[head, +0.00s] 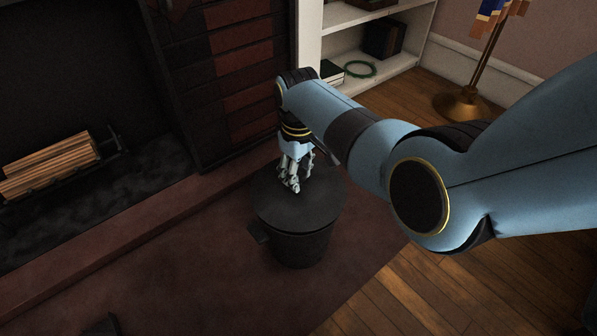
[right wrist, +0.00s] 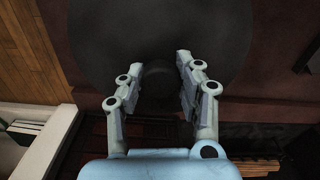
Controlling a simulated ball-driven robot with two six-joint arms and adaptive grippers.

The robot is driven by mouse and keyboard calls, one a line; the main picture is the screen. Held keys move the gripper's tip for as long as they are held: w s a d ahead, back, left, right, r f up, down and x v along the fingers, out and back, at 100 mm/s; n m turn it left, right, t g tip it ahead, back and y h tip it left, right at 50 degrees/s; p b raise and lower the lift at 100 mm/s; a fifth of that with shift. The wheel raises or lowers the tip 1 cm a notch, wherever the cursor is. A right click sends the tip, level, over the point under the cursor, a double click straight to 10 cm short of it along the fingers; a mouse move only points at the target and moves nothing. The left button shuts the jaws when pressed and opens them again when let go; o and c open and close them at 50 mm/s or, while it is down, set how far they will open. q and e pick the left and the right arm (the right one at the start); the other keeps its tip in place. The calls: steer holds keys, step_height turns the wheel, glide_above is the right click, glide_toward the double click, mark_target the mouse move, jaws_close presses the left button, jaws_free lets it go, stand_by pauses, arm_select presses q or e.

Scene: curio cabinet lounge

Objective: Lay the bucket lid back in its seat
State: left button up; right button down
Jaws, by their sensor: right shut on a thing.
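My left gripper is not in view.
The brick fireplace surround (head: 240,65) stands close behind the bucket. Logs (head: 50,167) lie in the firebox at left. A white shelf (head: 405,70) and a brass stand (head: 462,105) are at the back right. Wooden floor (head: 375,295) lies clear at the front right.

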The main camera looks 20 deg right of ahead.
steer(key=shift+f, duration=0.25)
steer(key=shift+f+b, duration=0.55)
steer(key=shift+f, duration=0.2)
steer(key=c, duration=0.8)
jaws_free()
step_height(320, 180, up, 12)
steer(key=shift+r, duration=0.1)
